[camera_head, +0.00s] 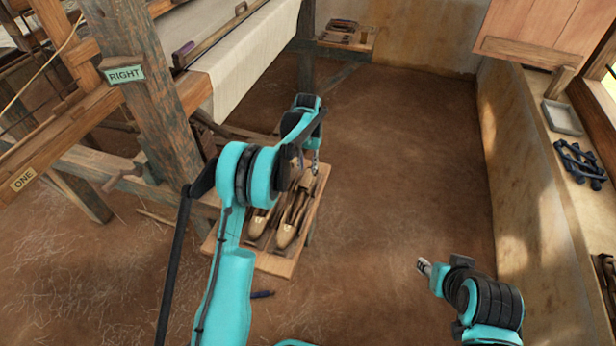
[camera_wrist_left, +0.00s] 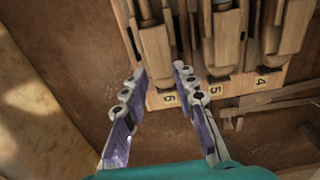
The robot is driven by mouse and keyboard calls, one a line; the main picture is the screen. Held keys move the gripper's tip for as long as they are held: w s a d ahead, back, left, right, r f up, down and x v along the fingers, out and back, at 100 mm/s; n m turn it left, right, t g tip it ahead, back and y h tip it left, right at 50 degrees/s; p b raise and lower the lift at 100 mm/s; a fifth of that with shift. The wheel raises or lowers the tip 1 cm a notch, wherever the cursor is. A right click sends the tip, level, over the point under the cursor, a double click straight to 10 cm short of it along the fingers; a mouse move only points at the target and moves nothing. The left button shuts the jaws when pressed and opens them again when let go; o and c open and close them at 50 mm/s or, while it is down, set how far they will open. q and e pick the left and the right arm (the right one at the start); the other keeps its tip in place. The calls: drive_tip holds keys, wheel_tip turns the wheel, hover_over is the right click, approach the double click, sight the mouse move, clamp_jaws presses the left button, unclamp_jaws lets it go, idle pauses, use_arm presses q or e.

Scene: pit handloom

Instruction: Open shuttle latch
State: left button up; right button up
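Wooden shuttles (camera_head: 287,232) lie side by side on a small wooden stand (camera_head: 274,265) beside the loom. In the left wrist view, shuttles (camera_wrist_left: 156,48) lie in slots above the numbers 6, 5 and 4. My left gripper (camera_head: 316,160) is over the far part of the stand, its arm hiding some of the shuttles. In the left wrist view the left gripper (camera_wrist_left: 162,78) is open, its fingers apart with nothing between them, near the end of the shuttle at 6. I cannot make out a latch. My right gripper (camera_head: 424,267) is low at the right, away from the stand; its opening is too small to judge.
The loom's post with a RIGHT sign (camera_head: 123,74) and a beam marked ONE (camera_head: 22,179) stand left of the stand. A wall ledge with a grey tray (camera_head: 562,117) and dark blue parts (camera_head: 580,163) runs along the right. The floor between is clear.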

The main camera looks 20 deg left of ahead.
sight(308, 177)
use_arm(q)
wheel_tip(308, 177, down, 5)
drive_tip(key=shift+f+b, duration=0.1)
drive_tip(key=shift+b, duration=0.7)
drive_tip(key=shift+c, duration=0.3)
clamp_jaws()
